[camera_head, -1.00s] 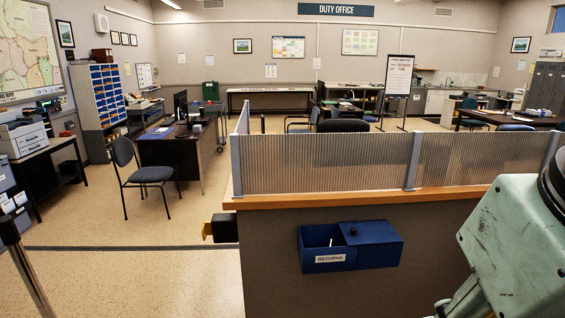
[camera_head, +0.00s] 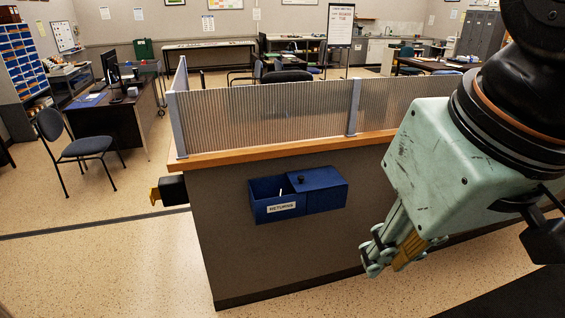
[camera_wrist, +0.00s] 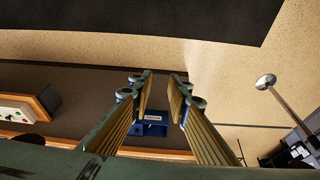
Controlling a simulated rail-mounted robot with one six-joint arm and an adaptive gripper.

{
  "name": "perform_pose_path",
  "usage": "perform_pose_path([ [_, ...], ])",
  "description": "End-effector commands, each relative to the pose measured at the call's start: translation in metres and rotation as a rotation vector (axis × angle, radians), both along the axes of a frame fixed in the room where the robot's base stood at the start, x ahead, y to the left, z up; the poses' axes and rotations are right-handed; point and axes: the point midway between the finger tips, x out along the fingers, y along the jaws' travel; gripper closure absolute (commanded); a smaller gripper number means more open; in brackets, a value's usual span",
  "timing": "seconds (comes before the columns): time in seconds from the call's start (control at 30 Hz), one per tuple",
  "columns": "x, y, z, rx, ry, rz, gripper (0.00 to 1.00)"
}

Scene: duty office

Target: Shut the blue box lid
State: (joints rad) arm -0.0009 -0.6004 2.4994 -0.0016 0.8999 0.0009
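A blue box (camera_head: 264,212) with a white RETURNS label hangs on the grey front of the counter. Its left part is open at the top, and a small white thing shows inside. The blue lid (camera_head: 322,180), with a black knob (camera_head: 301,179) near its left edge, lies over to the right. My gripper (camera_head: 385,262) is to the right of the box and lower in the picture, apart from it. In the wrist view my gripper's fingers (camera_wrist: 161,82) are spread with nothing between them, and the box (camera_wrist: 152,129) shows beyond them.
A wooden counter top (camera_head: 230,152) with a ribbed screen (camera_head: 260,112) runs above the box. A black and yellow fitting (camera_head: 170,190) sticks out at the counter's left end. The floor (camera_head: 110,270) at left is clear.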

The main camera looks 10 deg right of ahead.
Motion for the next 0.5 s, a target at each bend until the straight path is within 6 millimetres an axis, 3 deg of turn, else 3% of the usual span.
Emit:
perform_pose_path([
  [0.17,0.003,0.0,0.002,0.004,0.002,-0.008,1.0],
  [0.5,0.037,0.0,0.02,0.042,0.02,-0.097,1.0],
])
